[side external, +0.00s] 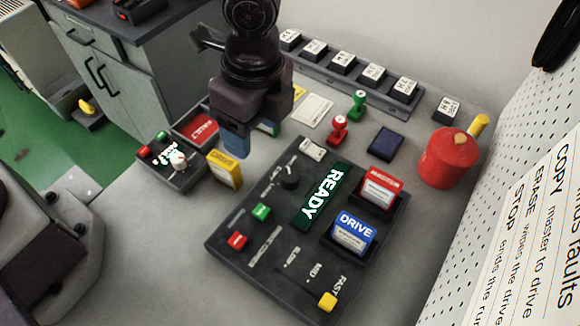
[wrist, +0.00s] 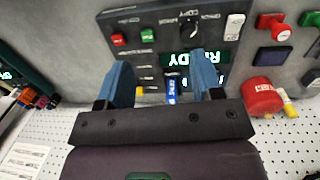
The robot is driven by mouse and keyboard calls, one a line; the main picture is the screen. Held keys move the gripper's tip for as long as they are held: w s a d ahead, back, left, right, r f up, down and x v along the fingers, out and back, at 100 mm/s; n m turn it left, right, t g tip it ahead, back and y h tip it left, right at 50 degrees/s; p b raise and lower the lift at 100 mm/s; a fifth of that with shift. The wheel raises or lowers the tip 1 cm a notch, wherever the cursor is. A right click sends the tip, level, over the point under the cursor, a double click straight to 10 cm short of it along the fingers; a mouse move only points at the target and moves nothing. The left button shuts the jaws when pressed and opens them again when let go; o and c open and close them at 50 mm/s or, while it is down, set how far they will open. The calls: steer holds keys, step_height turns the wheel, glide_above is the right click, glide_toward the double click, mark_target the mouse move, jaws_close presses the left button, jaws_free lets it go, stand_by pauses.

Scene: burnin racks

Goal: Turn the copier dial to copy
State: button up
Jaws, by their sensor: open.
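The copier is a dark panel (side external: 232,242) on the grey table, with a lit green READY display (side external: 321,196). Its black dial (side external: 289,178) sits near the panel's far left corner; the pointer's setting is too small to read. The dial (wrist: 188,24) also shows in the wrist view near the COPY lettering. A red MASTER cartridge (side external: 380,187) and a blue DRIVE cartridge (side external: 353,230) stand in the copier's slots. My gripper (side external: 252,138) is open and empty, raised above the table and apart from the dial. Its blue fingers (wrist: 160,62) show in the wrist view.
A pegboard wall (side external: 520,130) bounds the right.

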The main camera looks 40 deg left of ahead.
mark_target(290, 175)
steer(key=w+d+m, duration=0.3)
steer(key=d+m, duration=0.1)
steer(key=m, duration=0.1)
steer(key=shift+t+h, duration=0.3)
steer(key=shift+t, duration=0.1)
steer(key=f, duration=1.2)
steer(key=shift+w+a+f, duration=0.2)
steer(key=shift+f, duration=0.05)
steer(key=c, duration=0.9)
